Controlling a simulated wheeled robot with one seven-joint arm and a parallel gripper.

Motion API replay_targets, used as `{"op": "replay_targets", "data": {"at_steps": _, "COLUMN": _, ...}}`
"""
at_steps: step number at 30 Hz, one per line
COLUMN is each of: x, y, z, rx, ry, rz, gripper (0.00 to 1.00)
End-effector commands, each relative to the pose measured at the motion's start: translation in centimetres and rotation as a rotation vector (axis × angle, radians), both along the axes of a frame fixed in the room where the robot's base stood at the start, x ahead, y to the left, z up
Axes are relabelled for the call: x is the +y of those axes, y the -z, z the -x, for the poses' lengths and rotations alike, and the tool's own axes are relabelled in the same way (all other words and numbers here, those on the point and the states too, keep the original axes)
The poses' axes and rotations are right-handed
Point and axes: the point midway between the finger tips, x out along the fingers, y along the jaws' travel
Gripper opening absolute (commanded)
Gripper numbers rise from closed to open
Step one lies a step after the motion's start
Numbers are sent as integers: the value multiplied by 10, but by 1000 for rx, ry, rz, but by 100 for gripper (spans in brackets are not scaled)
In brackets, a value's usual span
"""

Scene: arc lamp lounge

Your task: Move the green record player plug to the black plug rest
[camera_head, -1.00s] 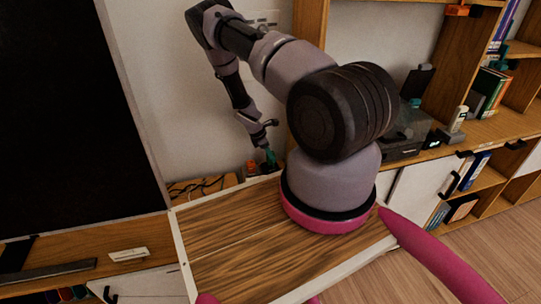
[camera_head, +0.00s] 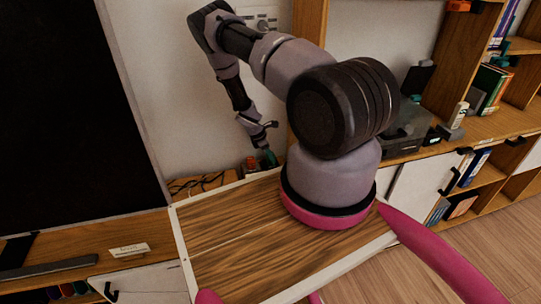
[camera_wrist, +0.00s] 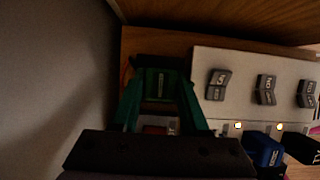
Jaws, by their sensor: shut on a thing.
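My gripper (camera_wrist: 160,98) is shut on the green plug (camera_wrist: 160,82), seen end-on in the wrist view. Green finger-like sides flank it, and I cannot tell finger from plug at every edge. A dark, black part (camera_wrist: 158,62) lies right at the far end of the plug; it may be the black plug rest, but shadow hides its shape and whether they touch. In the head view my gripper (camera_head: 267,152) is low by the wall behind the wooden top, with green at its tip.
A pale power strip (camera_wrist: 240,85) with grey switches and small lights lies just right of my gripper. A blue plug (camera_wrist: 267,150) and a black plug (camera_wrist: 303,149) are along its near side. Cables (camera_head: 200,184) lie on the ledge; the record player (camera_head: 403,138) stands on the right.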

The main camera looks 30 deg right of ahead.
Motion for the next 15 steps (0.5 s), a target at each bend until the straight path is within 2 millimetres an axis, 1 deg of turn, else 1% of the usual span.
{"op": "replay_targets", "data": {"at_steps": 5, "x": 0, "y": 5, "z": 0, "rx": 0, "ry": -1, "rz": 0, "gripper": 0}}
{"op": "replay_targets", "data": {"at_steps": 6, "x": 0, "y": 4, "z": 0, "rx": 0, "ry": -1, "rz": 0, "gripper": 56}}
{"op": "replay_targets", "data": {"at_steps": 8, "x": 0, "y": 4, "z": 0, "rx": 0, "ry": -1, "rz": 0, "gripper": 79}}
{"op": "replay_targets", "data": {"at_steps": 15, "x": 0, "y": 4, "z": 0, "rx": 0, "ry": 0, "rz": 0, "gripper": 79}}
